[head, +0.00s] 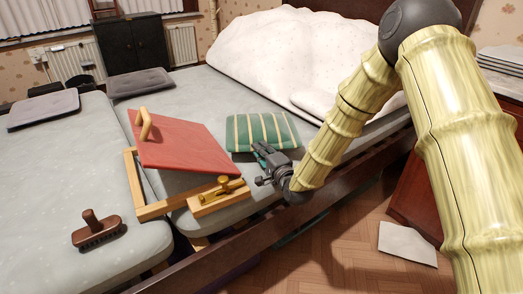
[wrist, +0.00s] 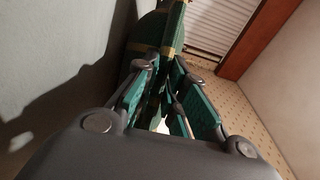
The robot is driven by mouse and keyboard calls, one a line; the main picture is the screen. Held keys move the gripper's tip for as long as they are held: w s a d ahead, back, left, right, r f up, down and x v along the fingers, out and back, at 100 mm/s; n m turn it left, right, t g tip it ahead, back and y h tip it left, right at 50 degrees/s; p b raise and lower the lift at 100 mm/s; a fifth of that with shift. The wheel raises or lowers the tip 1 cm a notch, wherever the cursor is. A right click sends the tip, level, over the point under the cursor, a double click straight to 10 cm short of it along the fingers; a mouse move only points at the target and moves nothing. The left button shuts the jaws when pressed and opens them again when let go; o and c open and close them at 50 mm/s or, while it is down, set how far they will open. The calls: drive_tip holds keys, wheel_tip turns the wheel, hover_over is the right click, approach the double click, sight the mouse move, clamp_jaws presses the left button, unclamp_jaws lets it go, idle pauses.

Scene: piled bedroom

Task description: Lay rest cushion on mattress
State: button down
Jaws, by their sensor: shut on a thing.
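The rest cushion (head: 262,132) is green with pale yellow stripes. In the head view it is at or just above the right grey mattress (head: 190,88); I cannot tell whether it touches. My gripper (head: 263,153) is at the cushion's near edge, over the mattress's near side. In the wrist view my gripper (wrist: 166,72) is shut on the cushion (wrist: 147,30), with its teal-padded fingers on either side of the edge. The fingers and palm hide part of the cushion there.
A red-lidded box (head: 178,140) with wooden parts stands left of the cushion. A brown brush (head: 97,230) lies on the left mattress (head: 50,165). Flat grey cushions (head: 140,83) lie behind. A white duvet (head: 270,52) fills the back right. A dark bed rail (head: 235,240) runs along the near side.

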drive_tip(key=c, duration=1.4)
unclamp_jaws()
drive_tip(key=shift+f, duration=0.1)
drive_tip(key=shift+r+p, duration=0.8)
drive_tip(key=shift+r, duration=0.4)
drive_tip(key=shift+f, duration=0.15)
drive_tip(key=shift+f, duration=0.1)
drive_tip(key=shift+f+b, duration=0.55)
drive_tip(key=shift+f, duration=0.4)
